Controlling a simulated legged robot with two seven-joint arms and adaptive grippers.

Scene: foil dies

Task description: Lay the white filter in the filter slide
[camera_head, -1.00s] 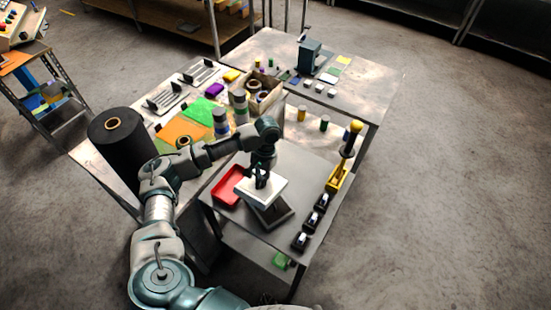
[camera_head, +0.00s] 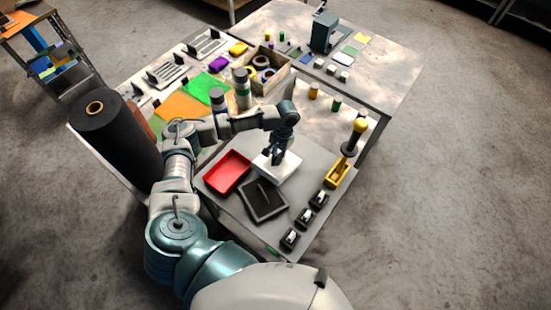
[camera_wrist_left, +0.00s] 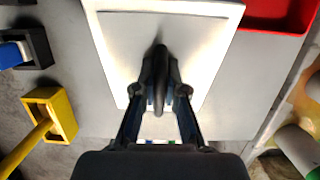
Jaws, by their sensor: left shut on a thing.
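The white filter, a square plate with a dark upright grip, shows in the head view (camera_head: 287,168) and large in the left wrist view (camera_wrist_left: 205,55). My left gripper (camera_head: 275,156) is shut on that grip, with its fingers on both sides of it in the left wrist view (camera_wrist_left: 159,95). The plate looks level; I cannot tell whether it touches the table. A dark, square, shallow frame with a thin bar (camera_head: 262,201), which looks like the filter slide, lies on the grey table just in front of the plate. My right gripper is not in view.
A red tray (camera_head: 228,172) lies left of the dark frame. Several black dispensers (camera_head: 305,217) and a yellow holder (camera_head: 338,174) line the right side. A crate of rolls (camera_head: 265,72) and a large black roll (camera_head: 118,130) stand farther back and left.

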